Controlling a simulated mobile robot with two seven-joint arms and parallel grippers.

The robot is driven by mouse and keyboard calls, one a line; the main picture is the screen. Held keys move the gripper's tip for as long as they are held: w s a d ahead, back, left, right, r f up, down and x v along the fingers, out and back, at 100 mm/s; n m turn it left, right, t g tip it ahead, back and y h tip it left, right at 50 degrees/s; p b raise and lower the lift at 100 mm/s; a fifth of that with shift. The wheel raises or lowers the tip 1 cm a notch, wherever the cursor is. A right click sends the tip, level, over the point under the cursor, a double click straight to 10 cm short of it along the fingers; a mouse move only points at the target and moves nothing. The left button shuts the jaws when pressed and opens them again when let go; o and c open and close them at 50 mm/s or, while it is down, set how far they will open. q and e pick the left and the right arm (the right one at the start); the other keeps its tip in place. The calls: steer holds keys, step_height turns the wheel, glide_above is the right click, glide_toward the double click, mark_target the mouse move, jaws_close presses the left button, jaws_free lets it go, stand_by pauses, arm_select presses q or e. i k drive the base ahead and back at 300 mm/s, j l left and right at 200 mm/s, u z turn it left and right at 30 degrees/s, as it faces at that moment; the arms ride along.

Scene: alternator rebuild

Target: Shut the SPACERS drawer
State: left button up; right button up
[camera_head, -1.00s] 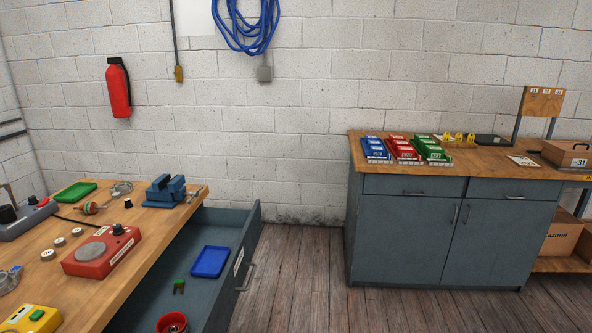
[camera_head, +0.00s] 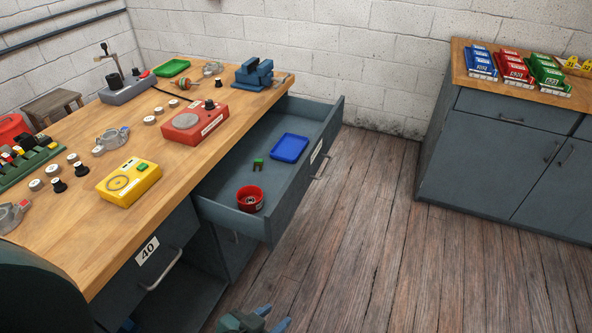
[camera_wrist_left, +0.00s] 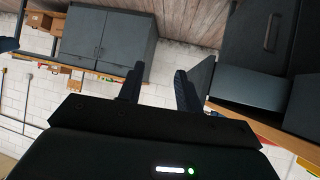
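A grey-blue drawer (camera_head: 225,212) stands pulled out from the right side of the wooden workbench. Its front has a white label (camera_head: 316,152), too small to read, and a bar handle (camera_head: 321,166). Inside lie a blue tray (camera_head: 290,147), a small green-topped part (camera_head: 258,165) and a red round bowl (camera_head: 250,199). My right gripper is out of view.
The workbench top (camera_head: 215,148) holds a red device, a yellow box and a blue vise. A closed drawer labelled 40 (camera_head: 148,250) is under its near end. A grey cabinet (camera_head: 490,150) with coloured bins stands at right. Wooden floor (camera_head: 355,240) between is clear.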

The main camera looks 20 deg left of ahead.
mark_target(284, 185)
steer(key=l+u, duration=0.1)
steer(key=u, duration=0.3)
steer(key=l+u, duration=0.1)
steer(key=u, duration=0.35)
steer(key=l+u, duration=0.15)
steer(key=u, duration=0.25)
steer(key=l+u, duration=0.25)
steer(key=k+l+u, duration=0.25)
steer(key=l, duration=0.15)
steer(key=l+u, duration=0.25)
steer(key=l, duration=0.4)
steer(key=k+l+u, duration=0.1)
steer(key=l, duration=0.3)
steer(key=k+l+u, duration=0.1)
steer(key=l, duration=0.35)
steer(key=i+l, duration=0.4)
steer(key=l, duration=0.15)
